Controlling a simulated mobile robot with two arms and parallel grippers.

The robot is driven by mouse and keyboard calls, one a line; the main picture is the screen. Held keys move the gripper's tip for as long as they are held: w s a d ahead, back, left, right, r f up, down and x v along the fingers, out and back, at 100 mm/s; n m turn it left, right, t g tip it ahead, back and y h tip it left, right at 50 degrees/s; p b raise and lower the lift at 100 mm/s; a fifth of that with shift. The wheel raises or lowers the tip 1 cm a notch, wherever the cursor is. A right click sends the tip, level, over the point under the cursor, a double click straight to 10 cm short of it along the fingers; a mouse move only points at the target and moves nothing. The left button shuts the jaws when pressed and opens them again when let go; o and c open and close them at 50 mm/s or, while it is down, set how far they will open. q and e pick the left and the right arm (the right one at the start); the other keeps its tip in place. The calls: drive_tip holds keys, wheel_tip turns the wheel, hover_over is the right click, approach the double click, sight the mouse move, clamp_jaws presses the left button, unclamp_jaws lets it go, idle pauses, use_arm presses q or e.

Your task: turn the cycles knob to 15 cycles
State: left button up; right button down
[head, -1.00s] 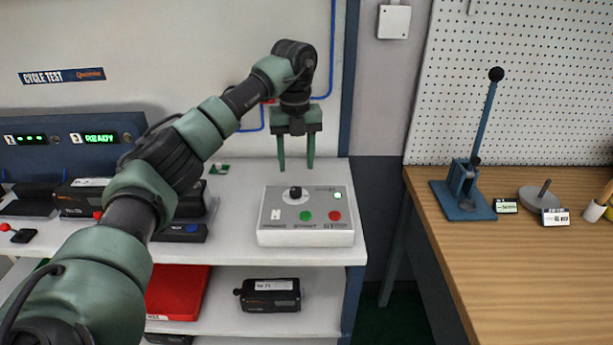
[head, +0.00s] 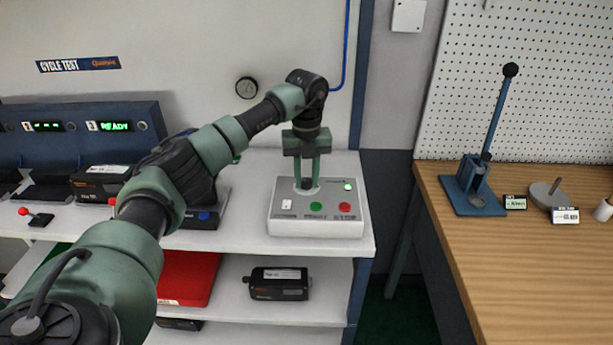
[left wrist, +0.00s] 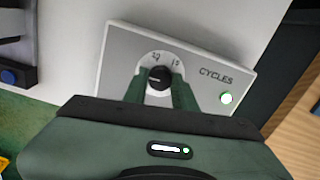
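The cycles knob (left wrist: 160,76) is a black round knob on a pale dial, on the grey control box (head: 284,228). In the left wrist view two dial numbers show above it, seemingly 10 and 15, beside the word CYCLES; I cannot read the pointer clearly. My left gripper (head: 307,181) points down at the box. Its two green fingers stand on either side of the knob and look shut on it; the left wrist view shows them too (left wrist: 160,90). The fingers hide the knob's sides and the lower dial. My right gripper is not in view.
The box also carries a white switch (head: 287,204), a green button (head: 316,206), a red button (head: 344,207) and a lit green lamp (head: 348,187). It stands on a white bench (head: 255,170). Black devices lie to its left. A wooden table (head: 520,255) with a lever press stands at right.

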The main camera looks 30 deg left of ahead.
use_arm(q)
clamp_jaws()
